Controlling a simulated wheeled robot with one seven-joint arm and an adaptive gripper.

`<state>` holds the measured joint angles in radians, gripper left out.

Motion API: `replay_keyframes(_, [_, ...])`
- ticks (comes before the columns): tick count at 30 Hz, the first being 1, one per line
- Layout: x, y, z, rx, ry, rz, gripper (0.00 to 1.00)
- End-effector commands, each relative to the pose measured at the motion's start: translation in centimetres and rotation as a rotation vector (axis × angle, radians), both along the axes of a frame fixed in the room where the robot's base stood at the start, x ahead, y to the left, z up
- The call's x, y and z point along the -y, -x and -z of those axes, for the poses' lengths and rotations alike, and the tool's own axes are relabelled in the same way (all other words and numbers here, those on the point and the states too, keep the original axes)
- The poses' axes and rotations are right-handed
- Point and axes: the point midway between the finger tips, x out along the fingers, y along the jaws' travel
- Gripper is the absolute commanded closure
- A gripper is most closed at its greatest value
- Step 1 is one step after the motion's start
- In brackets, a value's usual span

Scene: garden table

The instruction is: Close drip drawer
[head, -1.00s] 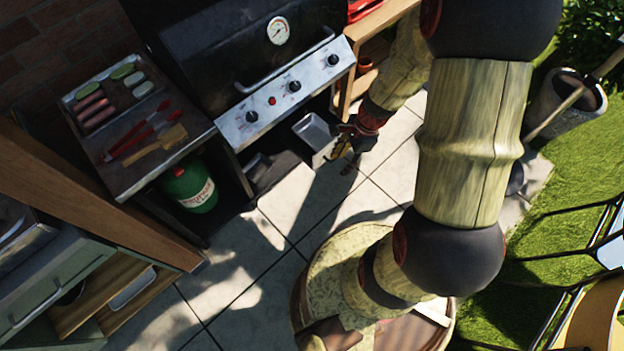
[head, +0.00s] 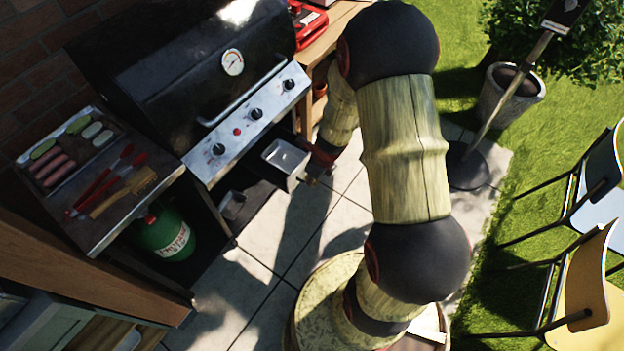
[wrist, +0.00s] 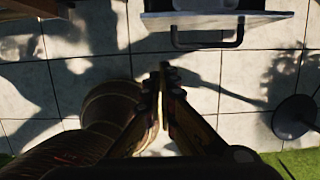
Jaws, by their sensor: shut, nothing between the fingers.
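The drip drawer (head: 285,157) is a grey metal tray under the grill's control panel, and it stands pulled out. In the wrist view its pale front panel (wrist: 270,24) is at the top, with a dark bar handle (wrist: 208,45) on it. My gripper (wrist: 163,68) is shut and empty. In the wrist view its fingertips lie below and left of the handle, with floor showing between them. In the head view my gripper (head: 312,176) is close to the drawer's front, partly hidden by my wrist; I cannot tell whether they touch.
The black grill (head: 195,75) stands behind the drawer. A small grey tray (head: 232,205) sits lower left, near a green gas bottle (head: 168,236). Paved floor (head: 270,235) is open in front. A planter (head: 510,95) and chairs (head: 580,290) are to the right.

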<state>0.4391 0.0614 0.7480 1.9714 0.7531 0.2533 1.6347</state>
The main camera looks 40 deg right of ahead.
Motion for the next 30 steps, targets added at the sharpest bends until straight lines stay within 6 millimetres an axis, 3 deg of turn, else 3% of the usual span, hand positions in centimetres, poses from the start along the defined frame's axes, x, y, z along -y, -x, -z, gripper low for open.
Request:
replay_keyframes(1, [-0.1,-0.2,1.6,-0.001,0.000,-0.002,1.00])
replay_keyframes(7, [-0.5,-1.1,5.2,0.000,0.000,-0.003,1.00])
replay_keyframes(16, [-1.6,-4.4,4.5,0.000,0.001,-0.004,1.00])
replay_keyframes(30, [-1.8,-4.9,4.4,0.001,0.000,-0.002,1.00])
